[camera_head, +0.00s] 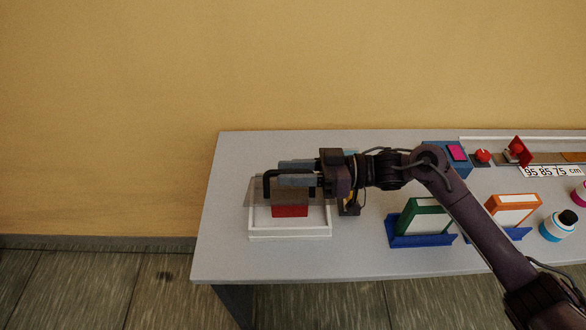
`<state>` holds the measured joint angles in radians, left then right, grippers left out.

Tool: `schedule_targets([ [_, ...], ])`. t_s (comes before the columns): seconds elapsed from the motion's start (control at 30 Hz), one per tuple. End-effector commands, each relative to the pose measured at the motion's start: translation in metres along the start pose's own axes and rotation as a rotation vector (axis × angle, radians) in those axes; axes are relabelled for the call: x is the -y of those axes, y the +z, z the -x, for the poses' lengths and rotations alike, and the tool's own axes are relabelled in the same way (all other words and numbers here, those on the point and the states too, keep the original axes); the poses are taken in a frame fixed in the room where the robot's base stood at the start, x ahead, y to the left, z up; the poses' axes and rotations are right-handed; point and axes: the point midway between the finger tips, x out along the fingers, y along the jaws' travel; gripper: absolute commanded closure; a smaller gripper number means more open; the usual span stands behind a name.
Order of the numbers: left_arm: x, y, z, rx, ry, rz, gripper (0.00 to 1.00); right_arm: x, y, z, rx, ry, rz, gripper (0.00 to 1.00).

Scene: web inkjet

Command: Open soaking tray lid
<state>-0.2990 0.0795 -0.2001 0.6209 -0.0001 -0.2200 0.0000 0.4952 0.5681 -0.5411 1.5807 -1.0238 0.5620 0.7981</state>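The soaking tray (290,233) is a white, open-topped box at the left part of the grey table. A red block (290,211) shows inside it. The see-through brownish lid (258,192) is tilted up over the tray's back part, and the tray's front is uncovered. A black bar handle (268,176) shows on the lid. My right gripper (296,172) reaches in from the right, with its grey fingers above and below the handle bar, shut on it. The gripper hides part of the lid. My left gripper is not in view.
Green (422,218) and orange (513,209) framed screens stand in blue bases right of the tray. A blue box (437,152) and a red knob (483,156) are farther back. A white-and-blue jar (556,228) stands at right. Table space left of the tray is clear.

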Motion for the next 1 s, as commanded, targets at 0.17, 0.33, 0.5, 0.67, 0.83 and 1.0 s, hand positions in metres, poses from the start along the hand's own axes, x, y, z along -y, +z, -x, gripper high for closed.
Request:
schedule_targets([
  [0.17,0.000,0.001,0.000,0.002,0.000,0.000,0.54,0.000,0.000,0.000,0.000,0.000,0.000,0.70],
  [0.33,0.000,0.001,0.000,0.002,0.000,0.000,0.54,0.000,0.000,0.000,0.000,-0.001,0.000,0.92],
  [0.5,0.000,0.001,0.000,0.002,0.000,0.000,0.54,0.000,0.000,0.000,0.000,0.000,0.000,1.00],
  [0.67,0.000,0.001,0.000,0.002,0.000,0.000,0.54,0.000,0.000,0.000,0.000,0.000,0.000,1.00],
  [0.83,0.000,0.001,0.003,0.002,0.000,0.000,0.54,-0.001,-0.003,0.000,0.000,0.000,-0.018,1.00],
  [1.0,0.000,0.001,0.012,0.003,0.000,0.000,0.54,-0.006,-0.012,-0.001,-0.001,0.000,-0.082,1.00],
])
